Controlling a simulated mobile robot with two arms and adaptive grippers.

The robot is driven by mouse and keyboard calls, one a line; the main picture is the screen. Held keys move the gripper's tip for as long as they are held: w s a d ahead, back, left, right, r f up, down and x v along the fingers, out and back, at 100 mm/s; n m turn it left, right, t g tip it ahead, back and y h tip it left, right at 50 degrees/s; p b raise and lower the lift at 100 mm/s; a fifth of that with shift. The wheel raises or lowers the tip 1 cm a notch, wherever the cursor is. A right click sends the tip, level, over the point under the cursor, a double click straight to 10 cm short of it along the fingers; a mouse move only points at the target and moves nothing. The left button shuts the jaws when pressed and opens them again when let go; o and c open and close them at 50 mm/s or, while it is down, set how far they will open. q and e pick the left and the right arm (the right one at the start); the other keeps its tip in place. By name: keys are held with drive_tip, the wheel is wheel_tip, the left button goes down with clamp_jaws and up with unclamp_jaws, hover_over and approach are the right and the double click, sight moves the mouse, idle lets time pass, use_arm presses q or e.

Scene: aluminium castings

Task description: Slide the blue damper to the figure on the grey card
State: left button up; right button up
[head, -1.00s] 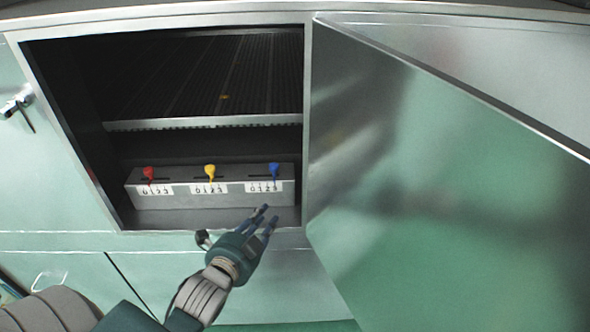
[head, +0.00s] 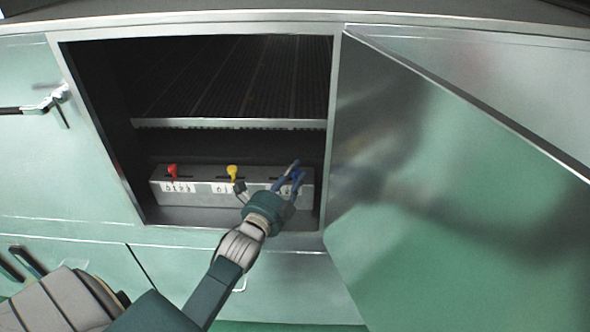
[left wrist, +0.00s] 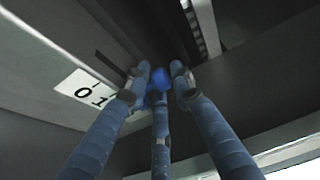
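The blue damper (head: 299,177) is a small blue knob at the right end of a grey slotted box (head: 206,198) inside the open compartment. My left gripper (head: 286,176) reaches in at it and partly covers it and its number scale. In the left wrist view the blue damper (left wrist: 160,79) sits between the dark blue fingers of my left gripper (left wrist: 158,75). The fingers stand apart around it, with a gap on the right side. The scale shows 0 and 1; the rest is hidden behind the fingers. No grey card is visible. My right gripper is not in view.
A red damper (head: 172,170) and a yellow damper (head: 232,172) stand to the left on the same box, above white number scales. A ribbed rack (head: 235,80) lies above. The open metal door (head: 440,170) blocks the right side.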

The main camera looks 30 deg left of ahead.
sight(271, 178)
use_arm(q)
drive_tip(key=shift+w+a, duration=0.1)
drive_tip(key=shift+w, duration=0.45)
clamp_jaws()
drive_tip(key=s+a, duration=0.1)
drive_tip(key=a, duration=0.1)
drive_tip(key=s+a+p, duration=0.1)
drive_tip(key=s+a, duration=0.1)
drive_tip(key=a, duration=0.1)
drive_tip(key=shift+s+a, duration=0.15)
drive_tip(key=shift+a, duration=0.15)
drive_tip(key=shift+d, duration=0.1)
drive_tip(key=shift+c, duration=0.3)
unclamp_jaws()
drive_tip(key=shift+o, duration=0.3)
drive_tip(key=shift+s, duration=0.1)
